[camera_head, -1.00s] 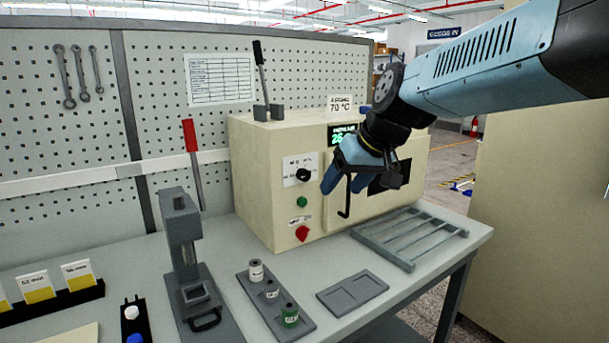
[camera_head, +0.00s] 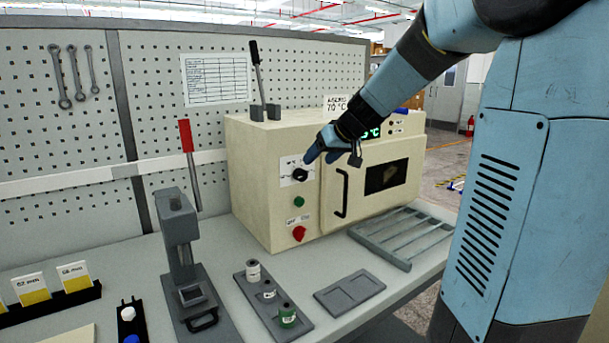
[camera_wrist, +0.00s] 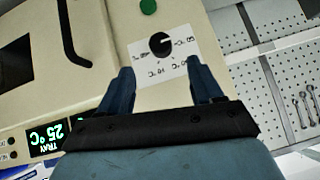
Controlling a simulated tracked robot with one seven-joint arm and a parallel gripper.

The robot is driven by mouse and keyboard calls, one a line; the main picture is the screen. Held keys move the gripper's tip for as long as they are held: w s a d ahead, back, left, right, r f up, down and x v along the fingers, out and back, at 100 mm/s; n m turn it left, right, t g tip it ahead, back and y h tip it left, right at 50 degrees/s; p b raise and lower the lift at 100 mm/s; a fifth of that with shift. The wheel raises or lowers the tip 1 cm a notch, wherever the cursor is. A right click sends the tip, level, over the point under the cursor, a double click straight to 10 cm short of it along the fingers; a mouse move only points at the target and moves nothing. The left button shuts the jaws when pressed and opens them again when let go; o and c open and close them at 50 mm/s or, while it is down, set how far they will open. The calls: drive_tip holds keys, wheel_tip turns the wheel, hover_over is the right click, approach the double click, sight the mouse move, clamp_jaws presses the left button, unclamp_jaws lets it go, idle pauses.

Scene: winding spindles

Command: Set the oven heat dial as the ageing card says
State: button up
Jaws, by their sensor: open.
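The oven's heat dial (camera_head: 300,174) is a black round knob on a white marked plate, on the left part of the cream oven front (camera_head: 262,190). In the wrist view the dial (camera_wrist: 160,44) shows upside down, just beyond and between my fingertips, not between the fingers. My gripper (camera_head: 318,153) is open and close in front of the dial; it also shows in the wrist view (camera_wrist: 160,80). The ageing card (camera_head: 337,104) stands on the oven top and reads 70 °C. The green display (camera_wrist: 48,137) reads 25 °C in the wrist view.
Below the dial are a green button (camera_head: 299,202) and a red knob (camera_head: 299,233). The oven door handle (camera_head: 341,193) is just right of them. A grey rack (camera_head: 400,238) lies before the oven. A press (camera_head: 180,255) and a spool tray (camera_head: 272,300) stand on the bench.

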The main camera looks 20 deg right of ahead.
sight(302, 175)
drive_tip(key=x, duration=0.9)
drive_tip(key=shift+w+f, duration=0.1)
drive_tip(key=shift+f, duration=0.15)
drive_tip(key=shift+c, duration=0.5)
drive_tip(key=c, duration=0.9)
drive_tip(key=shift+a, duration=0.2)
drive_tip(key=shift+c, duration=0.3)
drive_tip(key=shift+d, duration=0.15)
